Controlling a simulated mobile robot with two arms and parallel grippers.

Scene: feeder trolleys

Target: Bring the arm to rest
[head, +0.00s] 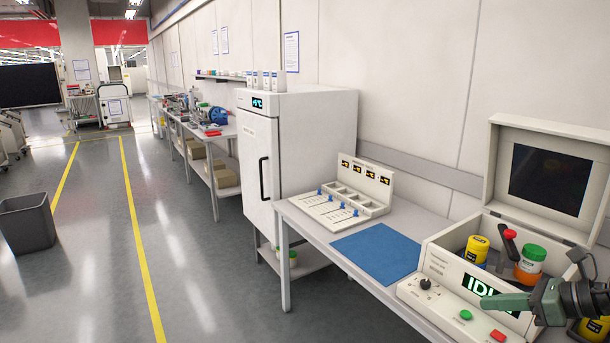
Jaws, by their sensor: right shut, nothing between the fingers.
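My right gripper (500,303) comes in from the right edge at the lower right. Its green fingers are closed together with nothing between them, and they point left. It hangs in front of the beige machine with a green display (478,287) and covers part of that display. I cannot tell whether it touches the machine. My left gripper is not in view.
The machine's lid (493,165) stands open, with jars such as an orange one with a green cap (530,263) inside. A blue mat (378,252) lies on the table. A white fridge (300,150) and a grey bin (27,222) stand further left. The floor aisle is clear.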

